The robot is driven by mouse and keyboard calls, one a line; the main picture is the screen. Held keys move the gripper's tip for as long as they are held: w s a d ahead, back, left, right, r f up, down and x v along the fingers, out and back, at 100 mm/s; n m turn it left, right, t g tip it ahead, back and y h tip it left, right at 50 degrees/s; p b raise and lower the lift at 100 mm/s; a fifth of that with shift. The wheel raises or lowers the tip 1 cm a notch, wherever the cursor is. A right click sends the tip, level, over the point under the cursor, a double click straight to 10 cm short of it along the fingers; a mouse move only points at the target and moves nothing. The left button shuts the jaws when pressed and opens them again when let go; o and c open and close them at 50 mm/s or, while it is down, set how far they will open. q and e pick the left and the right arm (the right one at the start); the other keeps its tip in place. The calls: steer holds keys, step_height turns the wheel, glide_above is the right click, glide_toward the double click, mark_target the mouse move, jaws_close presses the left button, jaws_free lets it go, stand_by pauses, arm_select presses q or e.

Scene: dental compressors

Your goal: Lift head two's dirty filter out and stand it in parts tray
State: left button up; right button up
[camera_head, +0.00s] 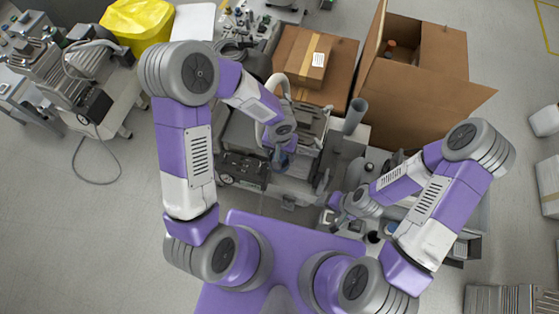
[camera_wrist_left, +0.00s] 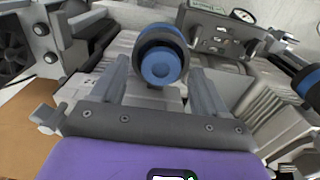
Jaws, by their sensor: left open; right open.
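In the left wrist view a round, filter-like part with a blue rim and blue centre (camera_wrist_left: 161,64) sits on the compressor, between and just beyond the fingers of my left gripper (camera_wrist_left: 158,78). The fingers are apart, with visible space on both sides of it. A second blue-ringed part (camera_wrist_left: 307,84) is cut off at the right edge. I cannot tell dirt on either. In the head view my left gripper (camera_head: 281,158) is over the compressor (camera_head: 297,187) and its arm hides much of it. My right gripper (camera_head: 338,208) is open, low to the right. I cannot pick out the parts tray clearly.
An open cardboard box (camera_head: 415,95) and a smaller closed box (camera_head: 303,60) stand behind the compressor. A grey upright cylinder (camera_head: 354,116) is to its right. Another machine (camera_head: 85,75) and a yellow bin (camera_head: 138,22) are at left. The left floor is mostly clear.

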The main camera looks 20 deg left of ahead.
arm_select(q)
steer(key=shift+f, duration=0.15)
steer(key=c, duration=1.2)
